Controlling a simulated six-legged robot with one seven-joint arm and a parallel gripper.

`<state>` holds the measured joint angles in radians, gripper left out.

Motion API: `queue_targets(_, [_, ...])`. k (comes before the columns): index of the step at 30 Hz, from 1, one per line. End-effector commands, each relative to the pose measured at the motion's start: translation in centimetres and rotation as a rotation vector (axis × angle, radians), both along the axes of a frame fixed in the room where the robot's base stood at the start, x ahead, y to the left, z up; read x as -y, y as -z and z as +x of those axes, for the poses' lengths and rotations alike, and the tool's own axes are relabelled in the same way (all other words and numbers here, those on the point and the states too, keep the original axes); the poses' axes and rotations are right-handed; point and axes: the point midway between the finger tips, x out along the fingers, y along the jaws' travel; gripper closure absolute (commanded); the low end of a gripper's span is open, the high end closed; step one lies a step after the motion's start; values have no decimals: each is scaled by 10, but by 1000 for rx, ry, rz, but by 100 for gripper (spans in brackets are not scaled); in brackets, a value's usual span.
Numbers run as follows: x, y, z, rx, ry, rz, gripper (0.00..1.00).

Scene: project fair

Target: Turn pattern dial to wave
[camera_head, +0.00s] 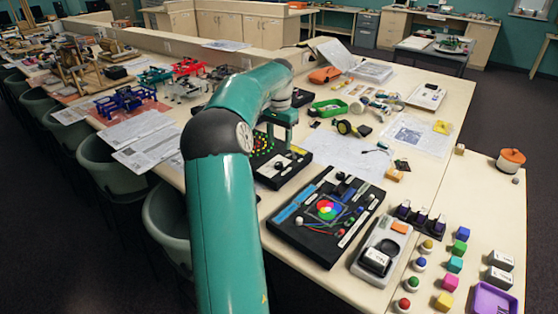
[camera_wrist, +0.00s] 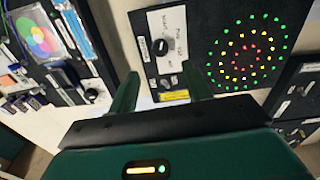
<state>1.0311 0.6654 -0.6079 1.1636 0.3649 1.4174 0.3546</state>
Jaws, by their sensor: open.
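A black board with rings of green, yellow and red lights (camera_wrist: 245,52) fills the upper right of the wrist view. On its white label panel sits a black dial (camera_wrist: 163,48), with small print around it that I cannot read surely. I cannot tell which mark the dial points to. My gripper (camera_wrist: 162,76) is open and empty, its two dark green fingers apart below the dial in the picture, not on it. In the head view the lit board (camera_head: 262,143) is partly hidden by my arm, and my gripper (camera_head: 281,116) is above it.
Papers (camera_head: 348,154) cover the table to the right. Coloured blocks and knobs stand at the front right.

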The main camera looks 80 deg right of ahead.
Motion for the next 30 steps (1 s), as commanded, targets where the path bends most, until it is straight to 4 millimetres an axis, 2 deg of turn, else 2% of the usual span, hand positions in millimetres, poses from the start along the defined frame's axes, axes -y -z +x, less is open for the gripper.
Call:
queue_targets(6, [-1,45,0,-1,-2,3,51])
queue_targets(12, [0,75,0,-1,-1,1,51])
queue_targets(17, [0,86,0,-1,-2,0,51])
queue_targets(24, [0,86,0,0,-2,-1,51])
queue_targets(25, [0,86,0,0,-2,-1,53])
queue_targets(30, [0,86,0,0,-2,-1,86])
